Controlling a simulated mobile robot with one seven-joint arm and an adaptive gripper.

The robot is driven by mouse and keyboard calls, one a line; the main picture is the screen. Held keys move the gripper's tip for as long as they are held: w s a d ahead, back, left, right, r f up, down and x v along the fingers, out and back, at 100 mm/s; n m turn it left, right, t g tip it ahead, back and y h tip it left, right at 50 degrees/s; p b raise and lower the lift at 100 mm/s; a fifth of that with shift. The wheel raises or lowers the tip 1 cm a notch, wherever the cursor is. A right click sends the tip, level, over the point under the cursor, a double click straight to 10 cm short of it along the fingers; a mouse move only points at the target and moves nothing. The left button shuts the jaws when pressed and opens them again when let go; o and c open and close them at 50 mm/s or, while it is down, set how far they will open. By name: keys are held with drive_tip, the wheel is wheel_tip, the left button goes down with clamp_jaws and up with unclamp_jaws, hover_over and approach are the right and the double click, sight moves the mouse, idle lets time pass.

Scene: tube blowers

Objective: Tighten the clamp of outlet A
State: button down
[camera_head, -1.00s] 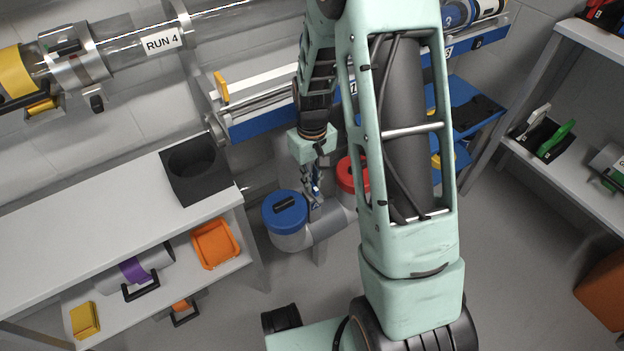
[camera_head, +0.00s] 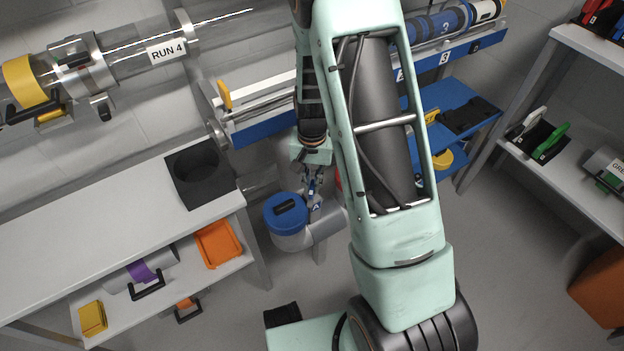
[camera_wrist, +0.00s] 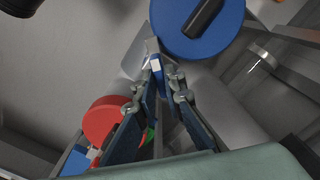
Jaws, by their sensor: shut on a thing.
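The pipe fitting (camera_head: 322,228) has a blue-capped outlet (camera_head: 285,212) and a red-capped outlet, the red one mostly hidden behind my arm. In the wrist view the blue cap (camera_wrist: 200,22) is at the top and the red cap (camera_wrist: 104,121) at lower left. My gripper (camera_head: 314,186) reaches down just right of the blue cap, beside a small blue tag marked A (camera_head: 316,206). In the wrist view my gripper (camera_wrist: 163,78) is shut on a small blue, white and grey clamp part (camera_wrist: 153,50). The rest of the clamp is hard to make out.
A white bench (camera_head: 110,225) with a black socket block (camera_head: 197,175) stands left. A blue-edged rack (camera_head: 265,130) is behind my arm. A shelf (camera_head: 570,170) stands right. Open floor (camera_head: 500,270) lies between.

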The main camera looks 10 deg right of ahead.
sight(312, 186)
drive_tip(key=m+p, duration=0.2)
drive_tip(key=m, duration=0.3)
drive_tip(key=shift+r+m+p, duration=0.15)
drive_tip(key=shift+m+p, duration=0.15)
drive_tip(key=shift+p, duration=0.1)
drive_tip(key=shift+m+p, duration=1)
drive_tip(key=shift+m, duration=1.1)
drive_tip(key=c, duration=2)
unclamp_jaws()
wheel_tip(312, 186, up, 12)
drive_tip(key=shift+f, duration=0.1)
